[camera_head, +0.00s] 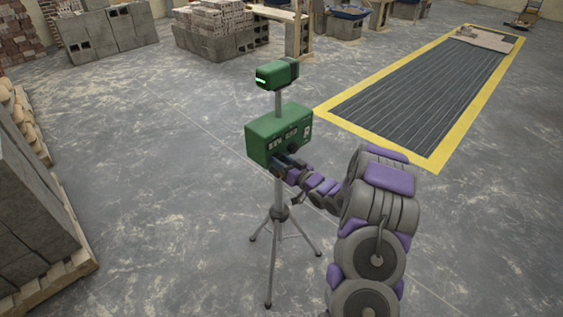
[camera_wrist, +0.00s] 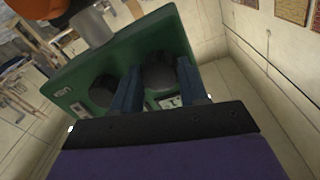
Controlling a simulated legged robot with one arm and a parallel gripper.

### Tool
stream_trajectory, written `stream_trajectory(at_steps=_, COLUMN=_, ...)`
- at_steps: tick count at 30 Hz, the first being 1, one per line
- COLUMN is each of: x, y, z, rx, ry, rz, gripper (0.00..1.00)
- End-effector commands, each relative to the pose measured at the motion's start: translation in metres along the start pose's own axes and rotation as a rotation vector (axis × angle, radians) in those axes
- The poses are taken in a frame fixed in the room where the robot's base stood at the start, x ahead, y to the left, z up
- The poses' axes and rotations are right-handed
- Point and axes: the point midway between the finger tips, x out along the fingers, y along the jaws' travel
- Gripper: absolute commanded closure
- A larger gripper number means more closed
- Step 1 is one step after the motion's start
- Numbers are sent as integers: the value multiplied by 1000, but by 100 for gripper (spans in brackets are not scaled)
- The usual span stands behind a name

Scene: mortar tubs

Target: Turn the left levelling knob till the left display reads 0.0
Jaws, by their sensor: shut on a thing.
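The green levelling box (camera_head: 279,134) stands on a tripod and carries two dark knobs and two small displays. My gripper (camera_head: 281,168) is at the lower left of its front face. In the wrist view, which appears turned over, its blue fingers (camera_wrist: 157,88) are shut around the left knob (camera_wrist: 160,70), one finger on each side. The right knob (camera_wrist: 103,90) is free beside the fingers; it also shows in the head view (camera_head: 293,149). The left display (camera_head: 275,144) is too small to read, and in the wrist view the fingers partly cover that area.
A green head unit with a lit strip (camera_head: 277,74) sits on a post above the box. The tripod legs (camera_head: 270,262) spread on the floor below. A stack of grey slabs (camera_head: 30,195) is at left, a yellow-edged dark mat (camera_head: 420,95) at right.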

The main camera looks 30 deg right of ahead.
Motion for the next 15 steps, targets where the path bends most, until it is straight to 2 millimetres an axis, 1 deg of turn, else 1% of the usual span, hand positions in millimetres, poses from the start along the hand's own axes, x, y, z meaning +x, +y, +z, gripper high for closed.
stream_trajectory(at_steps=4, x=0, y=1, z=-3, rx=53, ry=-6, rz=6, gripper=87)
stream_trajectory(at_steps=15, x=-1, y=1, z=-1, rx=243, ry=-19, rz=9, gripper=87)
